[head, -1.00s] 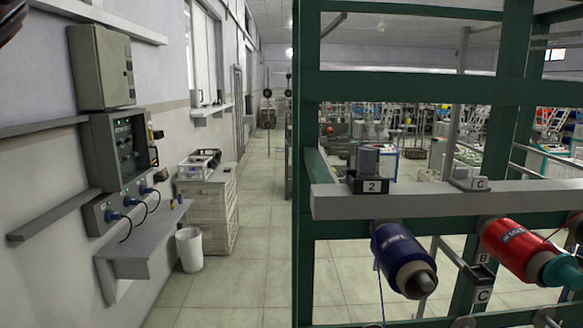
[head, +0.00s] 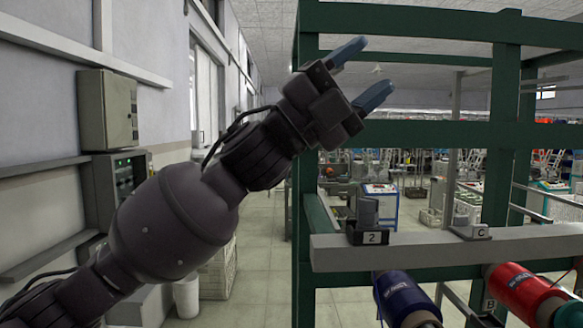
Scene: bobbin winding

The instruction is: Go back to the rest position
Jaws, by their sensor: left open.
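My left gripper (head: 362,72) is raised in the head view, in front of the upper part of the green rack (head: 420,134). Its two blue-grey fingers are spread apart with nothing between them. My left arm reaches up to it from the lower left corner. My right gripper is not in view. A blue bobbin (head: 405,298) and a red bobbin (head: 525,290) hang on the rack below a grey rail (head: 400,250), well below the gripper and apart from it.
A grey cabinet (head: 107,110) and a control box (head: 132,175) are on the left wall. A white bin (head: 186,297) stands on the floor, with a crate stack (head: 217,270) partly behind my arm. The aisle (head: 265,270) beside the rack is clear.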

